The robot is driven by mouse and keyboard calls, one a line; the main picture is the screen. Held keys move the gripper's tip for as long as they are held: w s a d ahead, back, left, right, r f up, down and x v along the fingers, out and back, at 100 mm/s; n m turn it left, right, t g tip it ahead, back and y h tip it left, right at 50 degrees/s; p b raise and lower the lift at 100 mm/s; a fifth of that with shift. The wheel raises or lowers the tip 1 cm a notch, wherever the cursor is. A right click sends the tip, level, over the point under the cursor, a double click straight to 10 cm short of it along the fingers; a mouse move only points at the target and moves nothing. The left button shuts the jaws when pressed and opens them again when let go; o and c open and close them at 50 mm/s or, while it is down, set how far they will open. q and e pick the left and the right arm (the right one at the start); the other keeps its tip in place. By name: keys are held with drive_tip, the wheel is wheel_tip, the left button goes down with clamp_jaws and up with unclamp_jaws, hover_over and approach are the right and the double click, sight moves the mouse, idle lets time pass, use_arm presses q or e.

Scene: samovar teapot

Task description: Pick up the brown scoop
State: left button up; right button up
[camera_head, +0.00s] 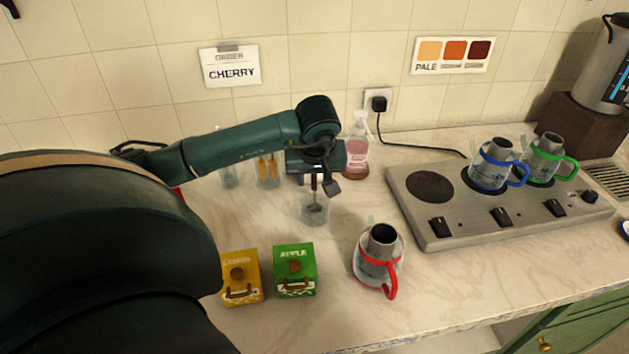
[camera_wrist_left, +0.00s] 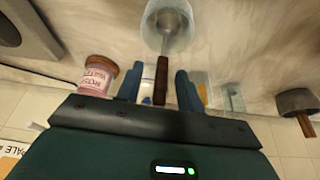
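The brown scoop (camera_wrist_left: 162,78) has a brown handle and a grey metal bowl. It stands handle-up in a clear glass cup (camera_head: 315,214), which also shows in the left wrist view (camera_wrist_left: 183,42). My left gripper (camera_head: 316,182) is above the cup at the scoop's handle. In the left wrist view, its two blue fingers (camera_wrist_left: 160,72) are apart, with the handle between them and gaps on both sides. The handle is partly hidden by the gripper in the head view. My right gripper is not in view.
Behind the gripper are a glass with orange-handled items (camera_head: 267,170) and a pink bottle (camera_head: 356,152). In front are a yellow lemon box (camera_head: 241,285), a green apple box (camera_head: 294,258) and a red-handled teapot (camera_head: 366,262). A stove (camera_head: 450,215) with two teapots is at right.

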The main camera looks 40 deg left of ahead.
use_arm(q)
clamp_jaws()
idle(0.3)
wheel_tip(320, 180, up, 10)
drive_tip(key=shift+r+b, duration=0.1)
drive_tip(key=shift+b, duration=0.2)
idle(0.4)
